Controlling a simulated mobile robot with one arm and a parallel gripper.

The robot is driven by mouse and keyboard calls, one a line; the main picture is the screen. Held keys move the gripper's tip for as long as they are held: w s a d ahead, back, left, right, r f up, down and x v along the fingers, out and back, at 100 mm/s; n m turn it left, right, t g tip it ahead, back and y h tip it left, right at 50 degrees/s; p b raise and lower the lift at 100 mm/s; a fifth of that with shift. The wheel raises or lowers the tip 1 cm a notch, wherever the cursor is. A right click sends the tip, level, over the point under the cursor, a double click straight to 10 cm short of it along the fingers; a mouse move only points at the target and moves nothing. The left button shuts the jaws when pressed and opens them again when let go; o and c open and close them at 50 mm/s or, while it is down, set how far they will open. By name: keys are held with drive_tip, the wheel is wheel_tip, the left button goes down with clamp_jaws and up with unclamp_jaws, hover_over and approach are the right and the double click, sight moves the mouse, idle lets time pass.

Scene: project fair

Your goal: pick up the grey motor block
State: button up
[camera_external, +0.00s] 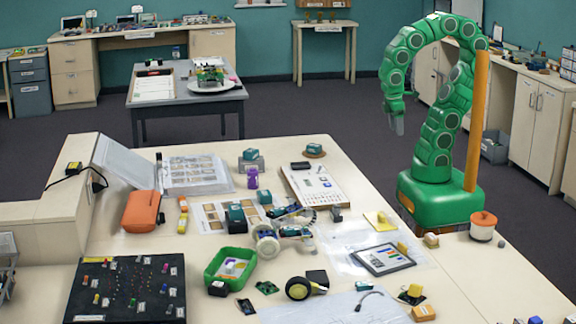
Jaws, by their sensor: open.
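My green segmented arm arches above the right side of the cream table, and my gripper (398,124), small and grey at its end, points down in the air, open and empty. It is well above and apart from the things on the table. I cannot tell for certain which thing is the grey motor block. A small grey block (336,214) lies beside the white printed board. A larger grey block (251,165) stands farther back with a teal piece on top. Neither touches my gripper.
A green tray (229,267), a wheeled model (284,232), a tablet (383,259) and a yellow-hubbed wheel (299,288) crowd the middle and front of the table. The table's right front is mostly clear.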

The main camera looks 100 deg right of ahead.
drive_tip(key=w+a+f+m+y, duration=0.3)
drive_tip(key=w+a+m+y, duration=0.5)
drive_tip(key=w+a, duration=1)
drive_tip(key=m+t+y, duration=0.4)
drive_tip(key=m+y, duration=0.1)
drive_tip(key=m, duration=0.6)
approach(336, 213)
drive_tip(key=r, duration=0.1)
drive_tip(key=s+d+r, duration=0.1)
drive_tip(key=shift+r, duration=0.35)
drive_tip(key=shift+w+d+f+m, duration=0.1)
drive_tip(key=shift+w+f+m, duration=0.3)
drive_tip(key=shift+m, duration=0.1)
drive_tip(key=shift+x, duration=1.2)
drive_tip(key=shift+f+x, duration=0.15)
drive_tip(key=shift+x, duration=0.75)
drive_tip(key=shift+f+x, duration=0.2)
drive_tip(key=shift+x, duration=1.45)
